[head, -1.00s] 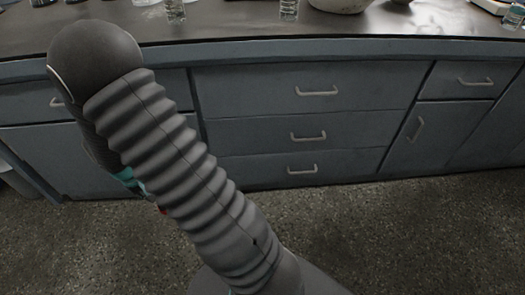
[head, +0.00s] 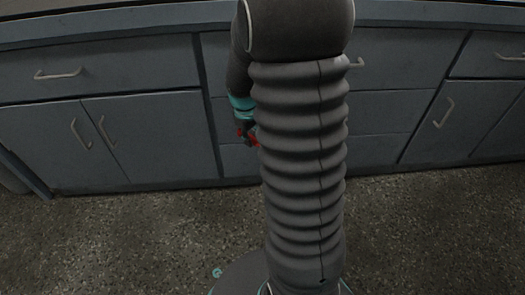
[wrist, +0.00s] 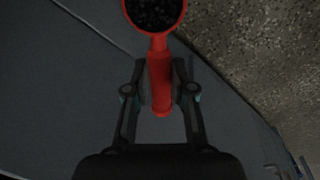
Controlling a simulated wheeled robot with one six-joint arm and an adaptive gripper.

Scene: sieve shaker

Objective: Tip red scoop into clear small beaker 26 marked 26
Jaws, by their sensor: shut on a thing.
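The red scoop (wrist: 160,78) is in the wrist view, with dark granular material in its round bowl at the top edge. My gripper (wrist: 160,78) is shut on the scoop's handle, one finger on each side. In the head view, my gripper (head: 246,132) and a bit of the red scoop (head: 254,139) show just left of my arm, in front of the grey drawers. The rest of the scoop is hidden there. The clear small beaker 26 is not in view now.
Grey-blue cabinets (head: 150,135) with metal handles stand behind my arm. The countertop edge (head: 110,28) runs along the top of the head view. The speckled floor (head: 130,235) is clear in front.

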